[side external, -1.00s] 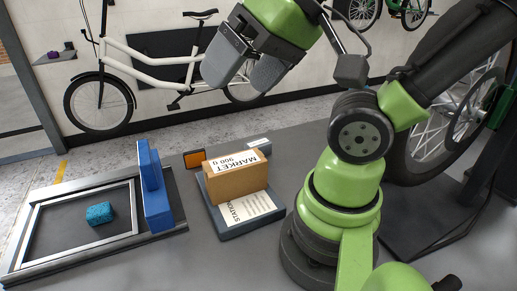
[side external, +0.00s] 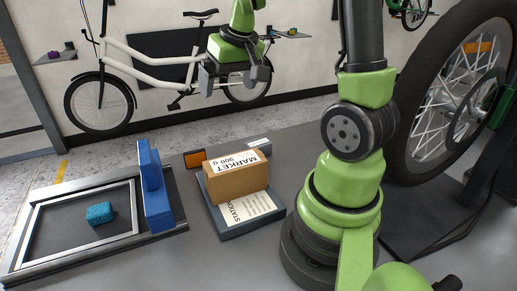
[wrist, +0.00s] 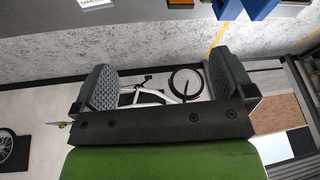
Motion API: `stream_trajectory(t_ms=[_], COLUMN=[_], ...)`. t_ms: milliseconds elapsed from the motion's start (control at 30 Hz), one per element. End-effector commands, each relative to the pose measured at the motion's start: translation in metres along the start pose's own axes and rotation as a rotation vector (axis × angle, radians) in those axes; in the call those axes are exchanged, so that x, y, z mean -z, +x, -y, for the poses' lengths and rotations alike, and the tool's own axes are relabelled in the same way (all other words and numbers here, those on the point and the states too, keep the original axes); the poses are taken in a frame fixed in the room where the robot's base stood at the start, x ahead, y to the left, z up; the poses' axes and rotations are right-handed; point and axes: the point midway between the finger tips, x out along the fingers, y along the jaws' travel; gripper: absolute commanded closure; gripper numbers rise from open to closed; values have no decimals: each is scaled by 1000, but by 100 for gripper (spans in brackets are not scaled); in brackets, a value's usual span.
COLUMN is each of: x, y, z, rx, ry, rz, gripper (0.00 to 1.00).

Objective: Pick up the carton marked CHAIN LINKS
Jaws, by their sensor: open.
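A brown carton (side external: 236,178) sits on a dark grey base in the side view. The lettering I can read on its white top label is MARKET 900 g, not CHAIN LINKS. A small white label (side external: 258,142) lies near the table's far edge, behind the carton. In the wrist view a white label (wrist: 97,3), cut off at the top edge, carries dark lettering that seems to begin with CHAIN. No carton body shows there. My gripper (side external: 234,80) is open and empty, above and behind the carton. Its spread fingers (wrist: 160,90) also show in the wrist view.
The dark grey base (side external: 250,231) carries a paper marked STATION. An orange panel (side external: 195,158) stands behind it. Left are blue blocks (side external: 157,205) and a framed tray (side external: 78,250) holding a teal block (side external: 100,213). A white bike (side external: 150,60) stands beyond the table.

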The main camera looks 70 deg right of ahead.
Motion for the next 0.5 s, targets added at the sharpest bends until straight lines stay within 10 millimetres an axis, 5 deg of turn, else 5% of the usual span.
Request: stream_trajectory(t_ms=[233, 500], x=[5, -8], y=[86, 124], z=[-88, -124], rx=[-87, -104], ry=[76, 98], rz=[128, 177], gripper=[0, 0])
